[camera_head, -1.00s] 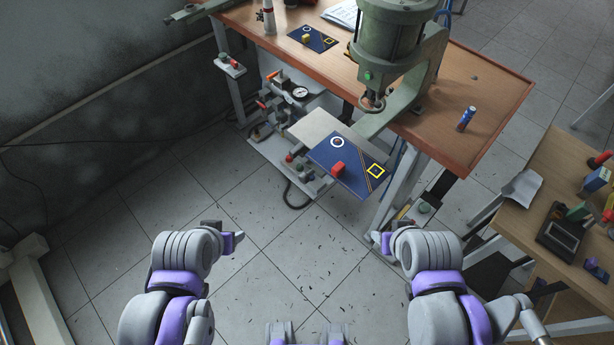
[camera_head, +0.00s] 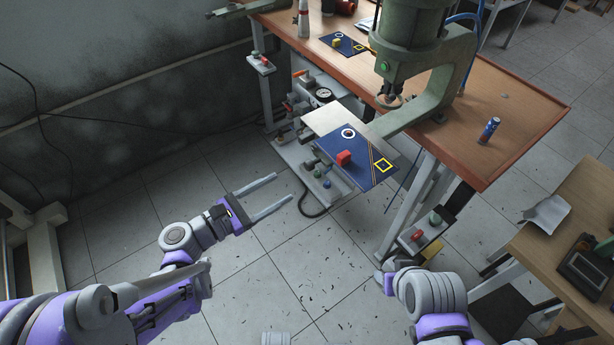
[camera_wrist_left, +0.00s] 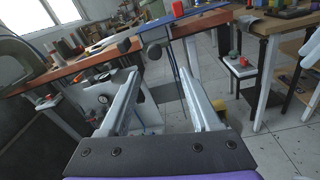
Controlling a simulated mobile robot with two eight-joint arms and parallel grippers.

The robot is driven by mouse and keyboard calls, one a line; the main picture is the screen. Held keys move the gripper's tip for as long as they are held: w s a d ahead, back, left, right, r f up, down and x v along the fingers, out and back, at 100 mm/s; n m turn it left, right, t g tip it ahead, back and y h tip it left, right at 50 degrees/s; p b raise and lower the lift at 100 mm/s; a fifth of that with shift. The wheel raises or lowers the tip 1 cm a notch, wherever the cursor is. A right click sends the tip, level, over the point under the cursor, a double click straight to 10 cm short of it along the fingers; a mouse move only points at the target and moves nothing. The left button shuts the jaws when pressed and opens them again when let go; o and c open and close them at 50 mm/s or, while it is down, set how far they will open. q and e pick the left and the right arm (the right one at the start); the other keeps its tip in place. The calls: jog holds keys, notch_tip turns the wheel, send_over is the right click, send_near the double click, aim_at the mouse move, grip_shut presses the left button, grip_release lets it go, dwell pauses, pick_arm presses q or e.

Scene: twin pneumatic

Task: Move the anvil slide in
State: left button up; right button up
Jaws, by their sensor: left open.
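The blue plate (camera_head: 341,142) juts out under the green press at centre in the head view; I take it for the anvil slide. It carries a white ring mark, a yellow square and a red block (camera_head: 344,158). In the left wrist view the red block (camera_wrist_left: 178,8) shows at the top edge. My left gripper (camera_head: 284,187) is open and empty, its two long fingers apart, left of and short of the plate, touching nothing. It also shows in the left wrist view (camera_wrist_left: 161,73). My right gripper (camera_head: 388,283) is partly in view at lower right; its fingers are hidden.
The green press (camera_head: 411,45) stands on the wooden bench (camera_head: 520,105). A light plate (camera_head: 334,118) lies behind the blue plate. Below are valves and a gauge (camera_head: 323,95). A blue can (camera_head: 489,130) stands on the bench. A side table (camera_head: 570,210) is at right.

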aim_at(306, 167)
pick_arm(q)
jog(key=shift+n+t, duration=0.3)
jog(key=shift+n, duration=0.2)
jog(key=x, duration=0.7)
jog(key=p+x, duration=0.1)
jog(key=x, duration=0.2)
jog(key=shift+w+d+r, duration=0.1)
jog(key=shift+w+r, duration=0.15)
jog(key=shift+w, duration=0.1)
grip_shut()
dwell(0.6)
